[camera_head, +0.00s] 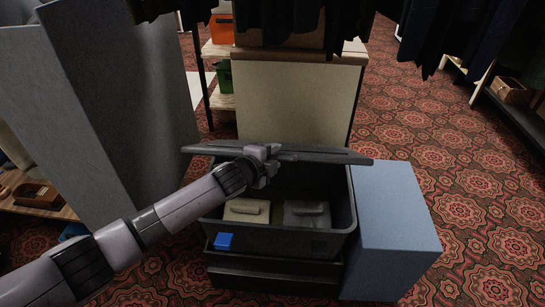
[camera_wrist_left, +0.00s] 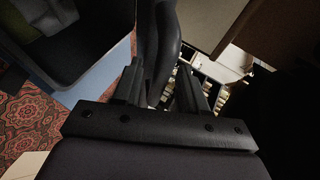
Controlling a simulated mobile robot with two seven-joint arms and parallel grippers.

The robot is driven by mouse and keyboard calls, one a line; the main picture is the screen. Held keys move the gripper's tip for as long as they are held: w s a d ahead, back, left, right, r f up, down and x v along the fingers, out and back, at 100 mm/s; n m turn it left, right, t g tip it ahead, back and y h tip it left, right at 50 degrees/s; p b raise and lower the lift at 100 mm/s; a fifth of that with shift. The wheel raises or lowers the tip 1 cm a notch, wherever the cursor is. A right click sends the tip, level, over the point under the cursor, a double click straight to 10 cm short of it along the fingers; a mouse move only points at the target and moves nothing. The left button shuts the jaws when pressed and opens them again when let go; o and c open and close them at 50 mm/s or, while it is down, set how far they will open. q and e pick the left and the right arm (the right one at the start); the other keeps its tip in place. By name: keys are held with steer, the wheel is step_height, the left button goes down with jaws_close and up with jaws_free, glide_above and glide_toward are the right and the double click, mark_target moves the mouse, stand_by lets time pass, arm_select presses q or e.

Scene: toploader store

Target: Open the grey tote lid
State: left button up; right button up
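The grey tote (camera_head: 283,242) stands open at the centre of the head view. Its dark grey lid (camera_head: 325,157) is raised at the far side, tipped up and seen nearly edge-on. Firm contact cannot be told. My right gripper is not in view.
Inside the tote lie a beige packet (camera_head: 247,210) and a dark grey one (camera_head: 306,214). A blue tag (camera_head: 223,241) is on its front. A pale blue box (camera_head: 395,225) stands on the right, tall grey panels (camera_head: 125,100) on the left. Dark clothes hang above; patterned carpet is free at right.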

arm_select(q)
steer(key=shift+s, duration=0.1)
steer(key=p+v, duration=0.1)
steer(key=v, duration=0.6)
steer(key=shift+p, duration=0.4)
